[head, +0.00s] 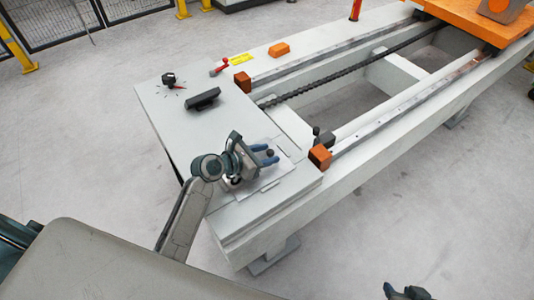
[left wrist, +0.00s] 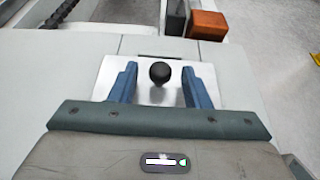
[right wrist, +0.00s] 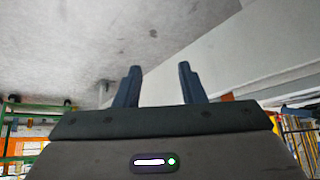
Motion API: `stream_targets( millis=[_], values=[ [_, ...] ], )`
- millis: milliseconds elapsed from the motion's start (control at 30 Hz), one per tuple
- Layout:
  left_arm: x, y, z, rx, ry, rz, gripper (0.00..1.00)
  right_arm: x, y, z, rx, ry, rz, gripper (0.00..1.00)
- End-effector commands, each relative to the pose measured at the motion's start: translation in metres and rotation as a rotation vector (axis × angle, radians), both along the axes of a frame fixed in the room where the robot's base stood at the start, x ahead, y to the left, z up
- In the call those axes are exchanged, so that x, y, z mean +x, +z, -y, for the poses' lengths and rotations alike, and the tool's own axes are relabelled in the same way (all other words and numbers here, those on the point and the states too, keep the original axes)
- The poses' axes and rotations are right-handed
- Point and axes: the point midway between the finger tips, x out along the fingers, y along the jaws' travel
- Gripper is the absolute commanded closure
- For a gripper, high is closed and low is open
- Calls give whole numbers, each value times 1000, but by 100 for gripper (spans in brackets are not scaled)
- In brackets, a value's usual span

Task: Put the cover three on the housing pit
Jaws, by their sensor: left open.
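A flat silvery plate with a round black knob lies on the near end of the gantry's grey top; I take it as cover three (left wrist: 160,74). It also shows partly under my left gripper in the head view (head: 268,182). My left gripper (head: 268,155) is open above the plate, its blue fingers on either side of the knob and apart from it. In the left wrist view the gripper (left wrist: 160,88) holds nothing. My right gripper (head: 408,293) is low at the bottom edge of the head view; its fingers are apart and empty in the right wrist view (right wrist: 160,85). I cannot pick out the housing pit.
The gantry top carries a black handle (head: 203,99), a black knob (head: 169,79) and a red lever (head: 220,68). Orange blocks (head: 319,156) (head: 243,82) stand at the rail ends. An orange carriage (head: 480,25) sits far along the rails.

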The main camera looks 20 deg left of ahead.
Motion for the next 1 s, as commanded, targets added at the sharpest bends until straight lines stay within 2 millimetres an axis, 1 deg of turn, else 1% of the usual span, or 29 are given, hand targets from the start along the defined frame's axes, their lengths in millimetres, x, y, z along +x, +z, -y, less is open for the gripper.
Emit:
stream_targets(
  millis=[300, 500, 700, 1000],
  values=[
    [-48, 25, -38, 8, -2, -3, 57, -7, 12, 9, -52, 3, -94, 64],
    [-71, 37, -56, 6, -2, -2, 57, -11, 16, 14, -75, 1, -138, 64],
    [-81, 43, -64, 1, -2, -1, 57, -13, 18, 16, -85, -1, -159, 64],
    [-83, 44, -65, 0, -1, -1, 57, -14, 17, 16, -86, -1, -163, 64]
  ],
)
